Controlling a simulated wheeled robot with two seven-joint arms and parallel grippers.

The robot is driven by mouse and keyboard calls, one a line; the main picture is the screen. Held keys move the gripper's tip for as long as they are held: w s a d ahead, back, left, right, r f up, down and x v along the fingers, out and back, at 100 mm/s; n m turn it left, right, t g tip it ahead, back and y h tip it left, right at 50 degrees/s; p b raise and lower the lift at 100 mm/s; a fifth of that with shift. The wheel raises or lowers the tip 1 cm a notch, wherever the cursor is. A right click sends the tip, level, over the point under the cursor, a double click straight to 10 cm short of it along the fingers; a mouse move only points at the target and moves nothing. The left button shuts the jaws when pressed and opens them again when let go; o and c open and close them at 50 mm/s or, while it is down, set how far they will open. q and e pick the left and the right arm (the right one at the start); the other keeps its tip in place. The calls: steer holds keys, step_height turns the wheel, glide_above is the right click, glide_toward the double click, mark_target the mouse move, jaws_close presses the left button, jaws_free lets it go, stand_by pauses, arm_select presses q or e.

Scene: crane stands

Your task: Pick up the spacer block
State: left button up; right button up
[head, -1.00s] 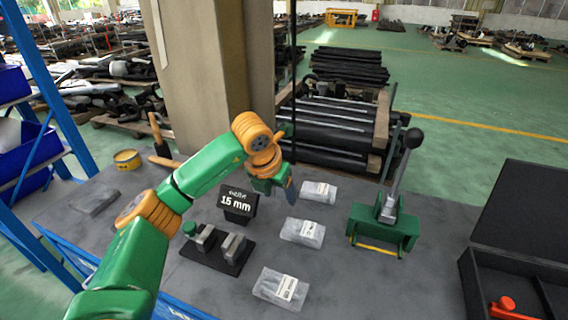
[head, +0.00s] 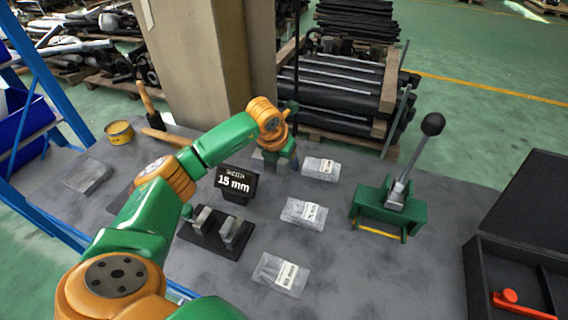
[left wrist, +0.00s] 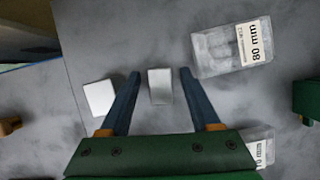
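In the left wrist view a small grey block (left wrist: 160,86), which looks like the spacer block, lies between the fingertips of my left gripper (left wrist: 160,73). The two blue fingers are open, with a gap on each side of the block. In the head view my left gripper (head: 284,166) is low over the far part of the bench, left of the farthest clear bag; the block is hard to make out there. A pale square piece (left wrist: 99,97) lies left of the fingers in the wrist view. My right gripper is not in view.
Several labelled clear bags (head: 303,212) lie right of the gripper; one reads 80 mm (left wrist: 232,46). A "15 mm" sign (head: 235,183) and a black fixture (head: 216,234) stand nearer. A green lever press (head: 390,210) and an open black case (head: 480,275) are at right.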

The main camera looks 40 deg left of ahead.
arm_select(q)
jaws_close()
steer(key=shift+r, duration=0.15)
